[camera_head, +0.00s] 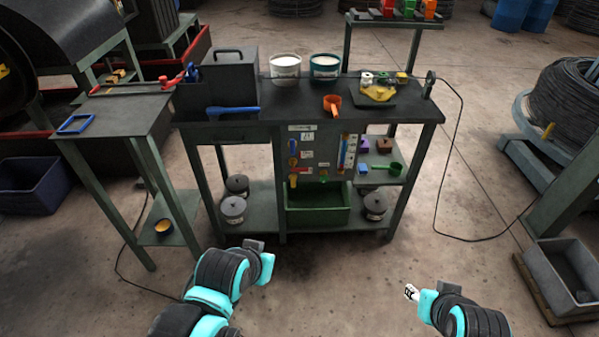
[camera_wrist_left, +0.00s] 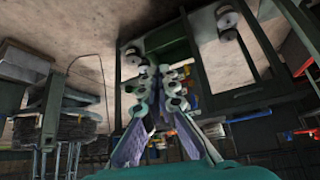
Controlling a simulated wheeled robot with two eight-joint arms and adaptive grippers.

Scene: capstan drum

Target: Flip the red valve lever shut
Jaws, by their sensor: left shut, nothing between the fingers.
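A valve panel (camera_head: 318,155) is on the front of the bench. A small red part, seemingly the red valve lever (camera_head: 293,161), is at its left side, between a blue part and a yellow one. It is too small to tell its exact position. My left gripper (camera_head: 254,246) is in front of the bench, below and left of the panel and apart from it. In the left wrist view its fingers (camera_wrist_left: 160,80) are together and empty, with the bench behind them. My right gripper (camera_head: 411,292) is low at the right, away from the bench; its fingers are unclear.
A green bin (camera_head: 318,205) sits under the panel. Spools (camera_head: 233,208) stand on the lower shelf. A side table (camera_head: 115,115) stands left. Floor before the bench is clear; a cable (camera_head: 456,150) hangs right.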

